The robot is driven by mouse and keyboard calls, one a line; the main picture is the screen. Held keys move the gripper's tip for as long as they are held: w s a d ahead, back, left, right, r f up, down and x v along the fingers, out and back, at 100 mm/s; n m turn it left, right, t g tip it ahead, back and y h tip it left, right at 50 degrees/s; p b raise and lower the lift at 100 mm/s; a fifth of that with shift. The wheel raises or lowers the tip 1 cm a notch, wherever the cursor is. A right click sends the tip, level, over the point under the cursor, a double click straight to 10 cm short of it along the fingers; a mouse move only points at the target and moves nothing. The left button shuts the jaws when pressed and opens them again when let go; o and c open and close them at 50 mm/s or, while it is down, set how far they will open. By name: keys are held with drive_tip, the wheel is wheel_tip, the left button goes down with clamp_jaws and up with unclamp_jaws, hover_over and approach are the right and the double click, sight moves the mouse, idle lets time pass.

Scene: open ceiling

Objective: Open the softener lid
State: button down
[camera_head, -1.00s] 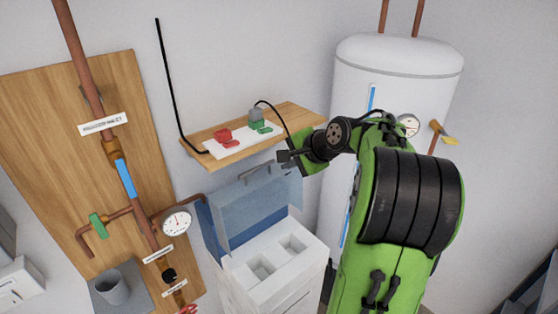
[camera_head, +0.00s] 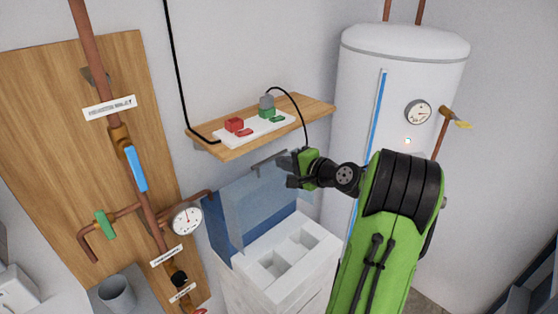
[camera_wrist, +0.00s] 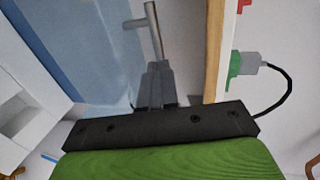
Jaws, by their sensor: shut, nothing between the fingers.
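The softener is a white cabinet (camera_head: 318,243) with white compartments in its top. Its blue-grey lid (camera_head: 258,203) stands raised at the back, tilted up toward the wall, with a grey bar handle (camera_head: 269,160) along its upper edge. The lid also shows in the wrist view (camera_wrist: 85,45), with the handle (camera_wrist: 152,28) near its edge. My gripper (camera_head: 283,168) is shut and empty beside the right end of the handle. In the wrist view its fingers (camera_wrist: 154,85) point at the handle; I cannot tell whether they touch it.
A wooden shelf (camera_head: 230,148) with a power strip and red and green plugs juts out just above the lid. A white tank (camera_head: 365,100) stands at the right. A pipe board (camera_head: 60,120) with a gauge is at the left.

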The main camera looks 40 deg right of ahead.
sight(271, 159)
drive_tip(key=shift+x, duration=1.25)
drive_tip(key=shift+s, duration=0.1)
drive_tip(key=w+p, duration=0.1)
drive_tip(key=w+r+p, duration=0.1)
drive_tip(key=w, duration=0.1)
drive_tip(key=shift+w, duration=0.15)
drive_tip(key=shift+f, duration=0.1)
drive_tip(key=shift+a, duration=0.1)
